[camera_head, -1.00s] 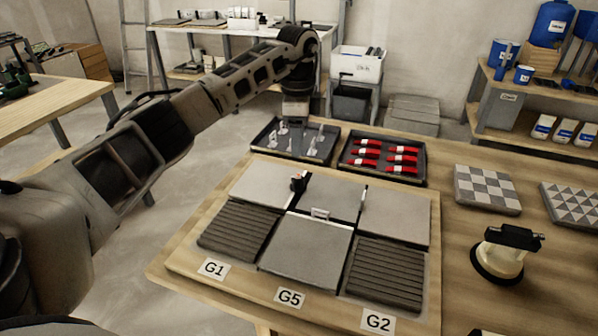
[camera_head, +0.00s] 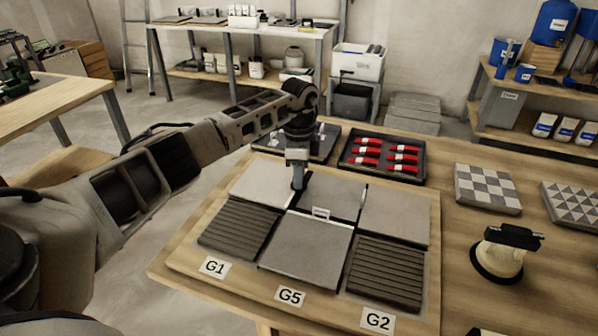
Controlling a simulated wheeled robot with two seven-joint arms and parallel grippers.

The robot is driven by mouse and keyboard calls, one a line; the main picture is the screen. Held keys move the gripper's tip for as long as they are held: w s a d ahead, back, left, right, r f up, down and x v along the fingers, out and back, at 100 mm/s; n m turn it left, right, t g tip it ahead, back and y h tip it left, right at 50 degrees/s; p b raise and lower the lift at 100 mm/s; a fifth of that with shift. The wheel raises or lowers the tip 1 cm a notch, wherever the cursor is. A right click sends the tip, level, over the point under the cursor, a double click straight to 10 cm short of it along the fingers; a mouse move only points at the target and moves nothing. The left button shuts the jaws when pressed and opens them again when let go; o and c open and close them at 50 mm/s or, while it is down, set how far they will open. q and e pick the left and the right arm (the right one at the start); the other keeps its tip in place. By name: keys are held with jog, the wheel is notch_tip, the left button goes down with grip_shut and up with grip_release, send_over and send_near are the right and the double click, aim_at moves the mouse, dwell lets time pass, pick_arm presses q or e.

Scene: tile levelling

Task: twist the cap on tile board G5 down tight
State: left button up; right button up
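The tile board (camera_head: 190,263) lies on the table, with grey tiles and dark ribbed tiles on it. The label G5 (camera_head: 290,297) is on its front edge, between labels G1 (camera_head: 214,267) and G2 (camera_head: 378,320). My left gripper (camera_head: 298,184) points down at the joint between the back left tile (camera_head: 262,184) and back middle tile (camera_head: 334,196). Its fingers hide the small dark cap there, so I cannot tell if they are closed on it. A white clip (camera_head: 320,212) stands upright in the joint behind the front middle tile (camera_head: 305,248). My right gripper is out of view.
A dark tray (camera_head: 326,150) sits behind the board, partly hidden by my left arm. A black tray (camera_head: 352,170) beside it holds several red pieces (camera_head: 366,152). A suction lifter (camera_head: 498,256) and patterned tiles (camera_head: 487,190) stand at the right.

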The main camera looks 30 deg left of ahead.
pick_arm(q)
jog(key=c, duration=0.4)
jog(key=shift+c, duration=0.2)
